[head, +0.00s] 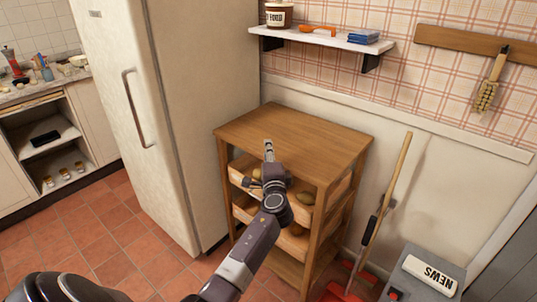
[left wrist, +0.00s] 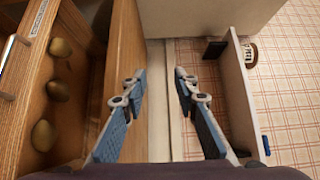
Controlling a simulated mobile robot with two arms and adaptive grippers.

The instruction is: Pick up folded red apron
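I cannot make out a folded red apron in either view. My left gripper (head: 259,165) is in front of the wooden vegetable cart, near its top drawer and the top's front edge. In the left wrist view the left gripper (left wrist: 159,82) is open, with its two blue-padded fingers apart and nothing between them. My right gripper does not show.
The wooden cart (head: 318,133) has drawers holding potatoes (left wrist: 57,90). A white fridge (head: 135,100) stands left of it. A wall shelf (head: 325,37) holds a jar, an orange item and blue items. A broom (head: 388,190), red items (head: 338,292) and a NEWS box (head: 430,274) are right.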

